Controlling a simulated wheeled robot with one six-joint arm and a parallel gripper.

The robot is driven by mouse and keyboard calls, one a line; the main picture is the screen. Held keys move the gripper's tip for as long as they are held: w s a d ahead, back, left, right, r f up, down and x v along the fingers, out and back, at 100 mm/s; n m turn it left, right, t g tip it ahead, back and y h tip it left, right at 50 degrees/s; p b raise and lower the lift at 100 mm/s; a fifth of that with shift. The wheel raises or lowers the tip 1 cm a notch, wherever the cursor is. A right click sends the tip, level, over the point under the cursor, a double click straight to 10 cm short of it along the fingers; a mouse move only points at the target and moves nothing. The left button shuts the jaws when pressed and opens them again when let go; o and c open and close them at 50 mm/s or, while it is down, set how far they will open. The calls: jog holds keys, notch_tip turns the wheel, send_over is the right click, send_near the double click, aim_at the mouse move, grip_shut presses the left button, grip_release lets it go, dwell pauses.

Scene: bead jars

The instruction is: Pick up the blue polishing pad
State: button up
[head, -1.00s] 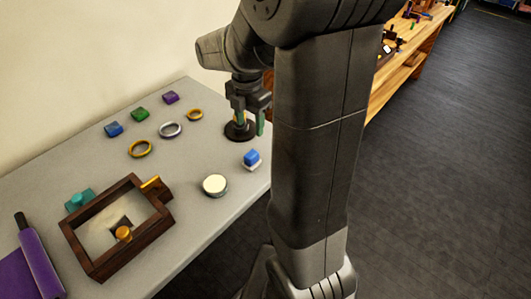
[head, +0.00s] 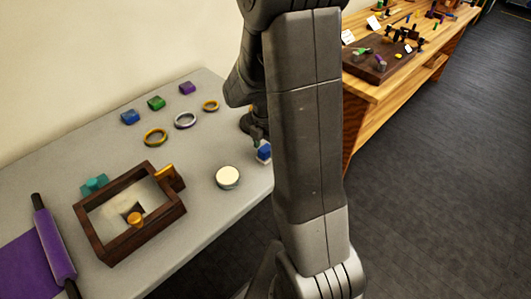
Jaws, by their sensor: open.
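A blue block with a pale base, which looks like the blue polishing pad (head: 264,152), sits near the right edge of the grey table, partly hidden by my arm. My gripper (head: 257,138) is mostly hidden behind my arm. One greenish fingertip shows right above the pad, close to it; I cannot tell whether it touches. The gripper is open, and nothing is seen between its fingers.
The grey table (head: 185,229) also holds a round cream-topped tin (head: 228,177), a dark wooden tray (head: 105,255), several rings and small blue, green and purple blocks. A dark round base (head: 246,124) stands behind the gripper. A wooden bench (head: 375,95) is at the back right.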

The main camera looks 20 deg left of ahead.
jog(key=shift+f, duration=0.6)
grip_shut()
jog(key=shift+r, duration=0.15)
